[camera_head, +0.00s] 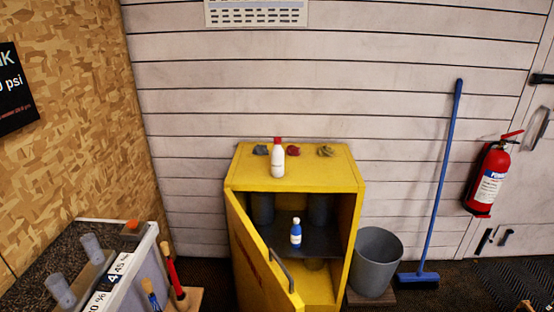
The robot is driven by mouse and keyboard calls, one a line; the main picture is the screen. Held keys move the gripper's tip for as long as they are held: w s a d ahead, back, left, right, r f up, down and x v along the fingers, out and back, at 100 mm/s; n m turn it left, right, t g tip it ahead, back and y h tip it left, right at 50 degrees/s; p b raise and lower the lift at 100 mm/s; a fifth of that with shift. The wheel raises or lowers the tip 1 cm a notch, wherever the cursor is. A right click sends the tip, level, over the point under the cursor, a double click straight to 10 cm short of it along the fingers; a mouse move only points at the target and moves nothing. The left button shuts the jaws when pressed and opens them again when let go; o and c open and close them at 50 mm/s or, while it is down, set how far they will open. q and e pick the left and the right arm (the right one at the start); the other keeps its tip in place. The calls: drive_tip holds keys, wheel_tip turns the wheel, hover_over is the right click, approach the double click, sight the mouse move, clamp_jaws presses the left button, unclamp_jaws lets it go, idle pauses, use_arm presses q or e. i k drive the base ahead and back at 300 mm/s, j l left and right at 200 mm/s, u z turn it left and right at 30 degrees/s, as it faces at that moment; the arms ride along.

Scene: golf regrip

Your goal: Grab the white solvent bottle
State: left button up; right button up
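The white solvent bottle (278,160) with a red cap stands upright on top of the yellow cabinet (240,172), near its front edge. A second bottle, blue and white (296,232) with a light cap, stands on the dark shelf inside the open cabinet. Neither of my grippers shows in the head view.
The cabinet door (262,262) hangs open toward the front left. Crumpled rags (325,151) lie along the cabinet's back. A grey bin (376,262) and blue broom (440,190) stand at the right. A workbench (135,262) with tools is at the lower left.

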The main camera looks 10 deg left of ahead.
sight(277, 154)
drive_tip(key=u, duration=0.4)
drive_tip(key=i+l+u, duration=0.1)
drive_tip(key=u, duration=0.35)
drive_tip(key=i+l+u, duration=0.1)
drive_tip(key=l+u, duration=0.3)
drive_tip(key=i+l+u, duration=0.1)
drive_tip(key=u, duration=0.35)
drive_tip(key=l+u, duration=0.25)
drive_tip(key=u, duration=0.2)
drive_tip(key=l+u, duration=0.25)
drive_tip(key=u, duration=0.15)
